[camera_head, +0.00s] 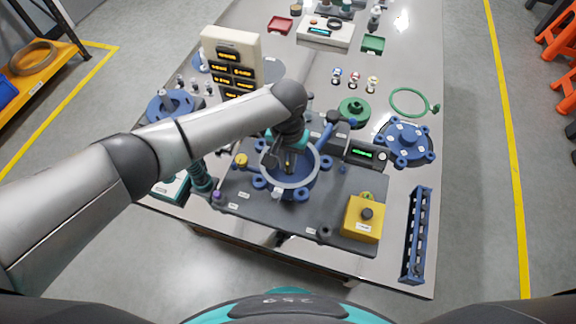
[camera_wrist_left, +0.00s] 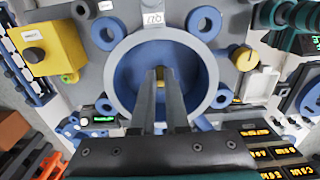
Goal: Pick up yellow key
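My left gripper (camera_head: 288,165) reaches down over the blue round vessel (camera_head: 267,176) on the dark plate. In the left wrist view, its two fingertips (camera_wrist_left: 160,72) are a narrow gap apart over the vessel's opening (camera_wrist_left: 125,75). A small yellow piece (camera_wrist_left: 160,80) shows between the fingertips. It may be the yellow key, but its shape is mostly hidden, and I cannot tell whether the fingers touch it. A small yellow-marked piece (camera_head: 372,84) stands at the end of a row with a blue and a red one. My right gripper is not in view.
A yellow box with a dark knob (camera_head: 361,217) and a blue rack (camera_head: 415,240) stand to the right. A yellow knob (camera_head: 240,160) sits left of the vessel. A panel of lit displays (camera_head: 232,60) stands behind. A blue flange (camera_head: 405,141) lies at the right.

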